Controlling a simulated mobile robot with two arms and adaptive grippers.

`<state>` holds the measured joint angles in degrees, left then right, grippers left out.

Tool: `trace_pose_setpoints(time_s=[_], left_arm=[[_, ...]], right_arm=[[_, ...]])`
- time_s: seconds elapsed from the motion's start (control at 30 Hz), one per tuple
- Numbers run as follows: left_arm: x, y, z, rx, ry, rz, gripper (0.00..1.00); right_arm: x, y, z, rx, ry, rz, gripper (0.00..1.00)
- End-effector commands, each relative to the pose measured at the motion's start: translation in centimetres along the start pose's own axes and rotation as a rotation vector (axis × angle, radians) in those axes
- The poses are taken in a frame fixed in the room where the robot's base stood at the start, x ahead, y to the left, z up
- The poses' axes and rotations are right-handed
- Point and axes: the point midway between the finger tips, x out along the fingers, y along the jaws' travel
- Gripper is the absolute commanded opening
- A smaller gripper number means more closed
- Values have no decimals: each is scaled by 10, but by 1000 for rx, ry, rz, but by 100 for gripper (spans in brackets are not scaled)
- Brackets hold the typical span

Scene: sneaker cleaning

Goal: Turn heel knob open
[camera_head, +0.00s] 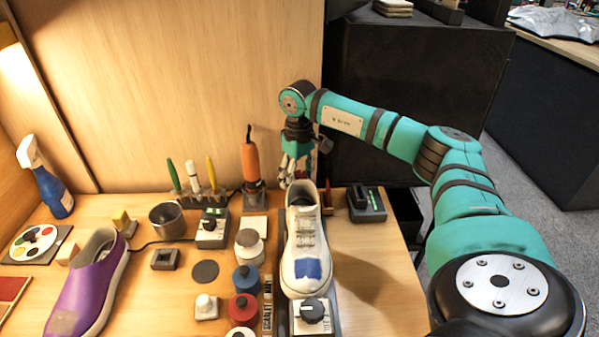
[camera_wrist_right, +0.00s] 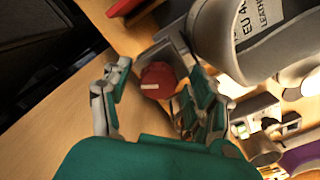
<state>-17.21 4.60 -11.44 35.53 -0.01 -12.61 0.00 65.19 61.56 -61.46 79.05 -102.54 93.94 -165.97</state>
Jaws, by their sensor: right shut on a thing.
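The red heel knob (camera_wrist_right: 157,80) has a white pointer mark. It sits on a grey bracket (camera_wrist_right: 160,48) behind the heel of the white sneaker (camera_head: 303,240), whose grey heel side (camera_wrist_right: 225,40) fills the upper right of the right wrist view. My right gripper (camera_wrist_right: 158,72) has its fingers on either side of the knob and is shut on it. In the head view my right gripper (camera_head: 292,170) points down behind the heel, and the heel knob is hidden there. My left gripper is in neither view.
A black box with a green display (camera_head: 366,203) stands right of the sneaker. A black dial (camera_head: 313,310) sits at the toe end. An orange-handled tool (camera_head: 251,160) stands close to the left of my right gripper. Jars and a purple shoe (camera_head: 85,287) lie farther left.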

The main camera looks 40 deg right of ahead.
Motion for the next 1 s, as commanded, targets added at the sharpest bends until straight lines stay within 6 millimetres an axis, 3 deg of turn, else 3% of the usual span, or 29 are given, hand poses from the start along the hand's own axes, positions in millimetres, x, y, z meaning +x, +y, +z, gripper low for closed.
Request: trace_pose_setpoints(time_s=[0.53, 1.0], left_arm=[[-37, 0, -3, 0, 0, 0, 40], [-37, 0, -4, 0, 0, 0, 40]], right_arm=[[-47, 2, 1, 3, -2, 2, 46], [-48, 1, 0, 2, -1, 1, 46]])
